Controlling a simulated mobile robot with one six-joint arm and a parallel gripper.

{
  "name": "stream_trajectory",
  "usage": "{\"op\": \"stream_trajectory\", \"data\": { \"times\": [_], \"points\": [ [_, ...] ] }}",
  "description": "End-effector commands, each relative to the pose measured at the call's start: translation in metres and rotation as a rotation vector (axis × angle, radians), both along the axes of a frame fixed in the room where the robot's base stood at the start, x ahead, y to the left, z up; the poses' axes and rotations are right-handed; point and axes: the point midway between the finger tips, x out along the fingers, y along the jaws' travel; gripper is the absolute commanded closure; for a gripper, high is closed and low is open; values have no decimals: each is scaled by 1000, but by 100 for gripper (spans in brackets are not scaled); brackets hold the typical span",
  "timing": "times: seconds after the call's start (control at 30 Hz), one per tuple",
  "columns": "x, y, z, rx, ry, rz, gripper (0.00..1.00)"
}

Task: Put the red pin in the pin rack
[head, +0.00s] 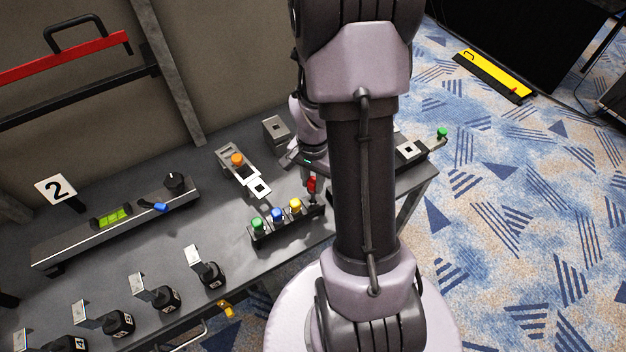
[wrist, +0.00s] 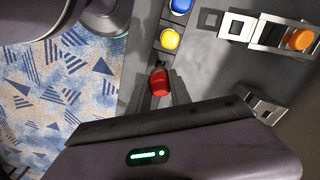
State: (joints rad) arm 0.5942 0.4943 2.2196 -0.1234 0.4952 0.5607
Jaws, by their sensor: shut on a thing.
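The red pin (head: 312,184) is between the fingers of my gripper (head: 313,190), at the right end of the black pin rack (head: 259,242). The rack holds a green pin (head: 258,224), a blue pin (head: 277,215) and a yellow pin (head: 295,205) in a row. In the wrist view the red pin (wrist: 159,82) shows between the two fingers of my gripper (wrist: 162,90), in line with the yellow pin (wrist: 169,39) and the blue pin (wrist: 180,6). The red pin's lower end is hidden, so I cannot tell whether it sits in the rack.
Behind the rack stands a fixture with an orange knob (head: 237,159) and a white square plate (head: 259,187). A grey block (head: 276,130) is farther back. A bar with a green level (head: 114,216) lies left. Several black numbered stands (head: 166,298) line the front edge.

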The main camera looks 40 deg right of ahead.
Motion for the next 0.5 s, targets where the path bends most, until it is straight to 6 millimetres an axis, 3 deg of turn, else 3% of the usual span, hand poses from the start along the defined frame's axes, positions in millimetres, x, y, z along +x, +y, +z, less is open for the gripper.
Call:
{"op": "stream_trajectory", "data": {
  "times": [0.5],
  "points": [
    [0,0,-8,0,0,0,100]
  ]
}}
